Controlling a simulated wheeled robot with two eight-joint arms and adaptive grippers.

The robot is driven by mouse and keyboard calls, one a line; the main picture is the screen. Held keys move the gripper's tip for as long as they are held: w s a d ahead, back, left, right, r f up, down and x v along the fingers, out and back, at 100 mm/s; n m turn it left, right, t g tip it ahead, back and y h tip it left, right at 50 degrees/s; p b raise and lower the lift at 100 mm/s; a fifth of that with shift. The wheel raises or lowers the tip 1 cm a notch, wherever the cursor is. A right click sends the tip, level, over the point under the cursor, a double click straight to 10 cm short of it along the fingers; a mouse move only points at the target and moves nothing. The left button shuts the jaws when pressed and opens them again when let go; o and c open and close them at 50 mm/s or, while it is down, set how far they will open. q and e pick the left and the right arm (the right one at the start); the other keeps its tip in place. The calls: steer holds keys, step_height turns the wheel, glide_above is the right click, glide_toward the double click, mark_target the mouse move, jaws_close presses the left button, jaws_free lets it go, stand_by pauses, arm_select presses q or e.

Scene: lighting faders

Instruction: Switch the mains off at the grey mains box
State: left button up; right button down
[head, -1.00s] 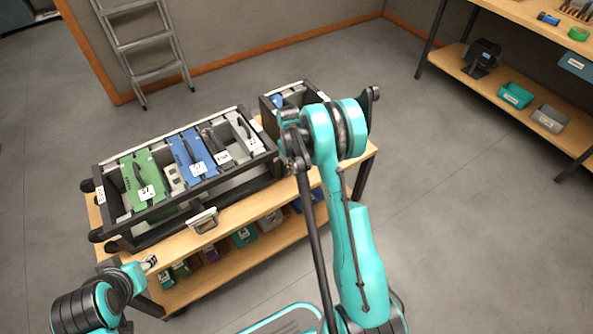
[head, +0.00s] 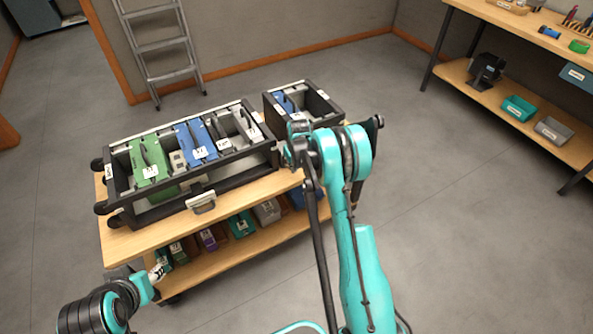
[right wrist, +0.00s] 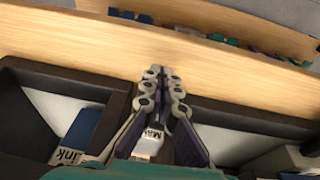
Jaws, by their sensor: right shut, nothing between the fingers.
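In the right wrist view a white label starting with "Ma" (right wrist: 153,140) shows between my right fingers. The thing that carries it is mostly hidden by the gripper, and its switch cannot be made out. My right gripper (right wrist: 165,76) is shut and empty, its fingertips over the wooden cart top near the dark frames. In the head view my right arm covers the area beside the small case (head: 322,102), and I cannot pick out the grey mains box with certainty. My left gripper (head: 158,272) is small at the lower left, by the cart's front corner; its jaws are unclear.
A long black-framed case (head: 232,182) with green, blue and grey modules stands on the wooden cart (head: 135,241). Coloured bins fill its lower shelf. A blue module (right wrist: 78,130) shows in the right wrist view. A ladder (head: 160,50) leans behind; floor at right is clear.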

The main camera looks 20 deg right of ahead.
steer(key=shift+f, duration=0.3)
steer(key=shift+r, duration=0.1)
steer(key=shift+w+r, duration=0.35)
steer(key=shift+w, duration=0.3)
